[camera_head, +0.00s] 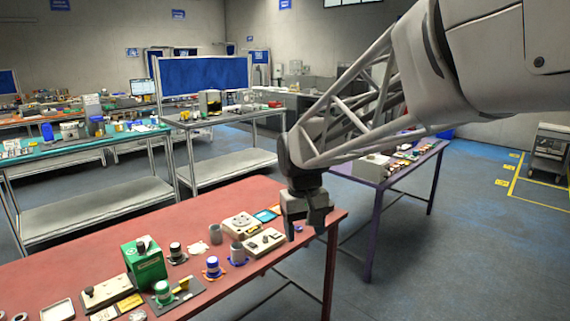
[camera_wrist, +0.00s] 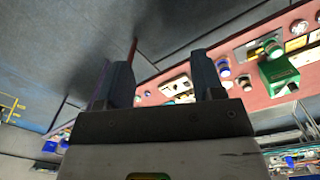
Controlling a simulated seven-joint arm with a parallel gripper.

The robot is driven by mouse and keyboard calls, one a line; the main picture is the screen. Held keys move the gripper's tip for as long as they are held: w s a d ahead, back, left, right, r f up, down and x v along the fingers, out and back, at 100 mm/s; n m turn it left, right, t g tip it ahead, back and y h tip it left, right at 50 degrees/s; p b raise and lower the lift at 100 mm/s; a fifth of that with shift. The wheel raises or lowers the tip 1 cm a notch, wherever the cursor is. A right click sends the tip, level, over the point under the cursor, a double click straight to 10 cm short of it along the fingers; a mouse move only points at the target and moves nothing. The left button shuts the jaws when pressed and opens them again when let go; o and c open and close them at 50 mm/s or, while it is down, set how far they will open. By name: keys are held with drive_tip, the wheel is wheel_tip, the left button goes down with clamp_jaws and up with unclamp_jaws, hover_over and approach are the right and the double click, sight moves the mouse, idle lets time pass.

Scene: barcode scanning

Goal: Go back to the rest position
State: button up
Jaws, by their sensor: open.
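My gripper (camera_head: 305,222) hangs from my arm over the right end of the red table (camera_head: 215,215) in the head view, pointing down. Its two fingers are apart with nothing between them. In the wrist view my gripper (camera_wrist: 163,82) also shows two spread, empty fingers. The red table's edge and items lie beyond and to the right of the fingers there. I see no object held.
On the red table stand a green box (camera_head: 144,262), grey-white devices (camera_head: 264,242), a blue-based cylinder (camera_head: 212,267) and several small parts. A purple table (camera_head: 376,178) stands behind my gripper. Open blue floor (camera_head: 440,265) lies to the right.

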drive_tip(key=s+d+f+m+t, duration=0.1)
drive_tip(key=s+d+m, duration=0.1)
drive_tip(key=s+d, duration=0.5)
drive_tip(key=s+d+f+m+t, duration=0.1)
drive_tip(key=s+d, duration=0.6)
drive_tip(key=s, duration=1.1)
drive_tip(key=shift+s+f+m+t, duration=0.25)
drive_tip(key=shift+f+m+t, duration=0.15)
drive_tip(key=shift+f, duration=0.2)
drive_tip(key=shift+d, duration=0.1)
